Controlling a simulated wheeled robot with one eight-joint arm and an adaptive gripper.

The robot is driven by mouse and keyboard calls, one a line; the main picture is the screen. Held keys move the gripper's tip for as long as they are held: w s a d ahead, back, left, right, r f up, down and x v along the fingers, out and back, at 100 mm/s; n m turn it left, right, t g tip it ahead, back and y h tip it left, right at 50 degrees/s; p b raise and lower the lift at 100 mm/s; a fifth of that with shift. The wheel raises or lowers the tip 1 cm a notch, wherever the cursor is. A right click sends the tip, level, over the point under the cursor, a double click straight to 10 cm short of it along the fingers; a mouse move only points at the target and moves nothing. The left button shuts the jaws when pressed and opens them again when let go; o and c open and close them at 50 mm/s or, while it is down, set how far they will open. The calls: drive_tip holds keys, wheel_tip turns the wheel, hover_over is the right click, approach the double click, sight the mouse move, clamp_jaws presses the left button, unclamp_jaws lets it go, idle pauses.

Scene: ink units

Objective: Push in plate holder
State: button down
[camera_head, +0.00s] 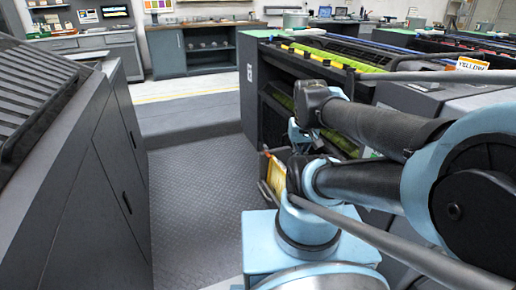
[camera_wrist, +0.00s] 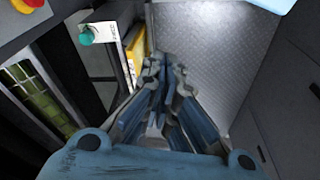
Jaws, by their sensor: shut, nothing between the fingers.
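The plate holder (camera_head: 265,191) looks like a grey frame standing out low from the side of the ink unit, with a yellow plate (camera_head: 276,174) in it. My arm partly hides it in the head view. In the wrist view the yellow plate (camera_wrist: 138,54) shows beside a pale labelled panel (camera_wrist: 108,40), just up and left of my gripper. My gripper (camera_wrist: 166,66) is shut and empty, its fingertips together. In the head view my gripper (camera_head: 297,138) hangs above the holder, its tips unclear. I cannot tell whether it touches the holder.
The ink unit (camera_head: 253,97) stands open on the right, with green-yellow parts inside. A green knob (camera_wrist: 87,36) sits near the labelled panel. Dark cabinets (camera_head: 95,165) line the left. The metal tread floor (camera_head: 196,205) between them is clear.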

drive_tip(key=w+a+r+n+h, duration=0.15)
drive_tip(key=w+n, duration=0.45)
drive_tip(key=w, duration=0.6)
drive_tip(key=w+a+r+n+h, duration=0.1)
drive_tip(key=w+a+r+n, duration=0.3)
drive_tip(key=w, duration=0.9)
drive_tip(key=w+a+f+n+h, duration=0.1)
drive_tip(key=w+a+f+n, duration=0.5)
drive_tip(key=w+f, duration=0.4)
drive_tip(key=w+a+f+n+h, duration=0.1)
drive_tip(key=w+a+f+n, duration=0.4)
drive_tip(key=w+f, duration=0.55)
drive_tip(key=d+r+x, duration=0.1)
drive_tip(key=d+x, duration=0.1)
drive_tip(key=x, duration=0.9)
drive_tip(key=shift+d+f+g, duration=0.3)
drive_tip(key=shift+f+g, duration=0.05)
drive_tip(key=shift+g, duration=0.05)
drive_tip(key=shift+w, duration=0.15)
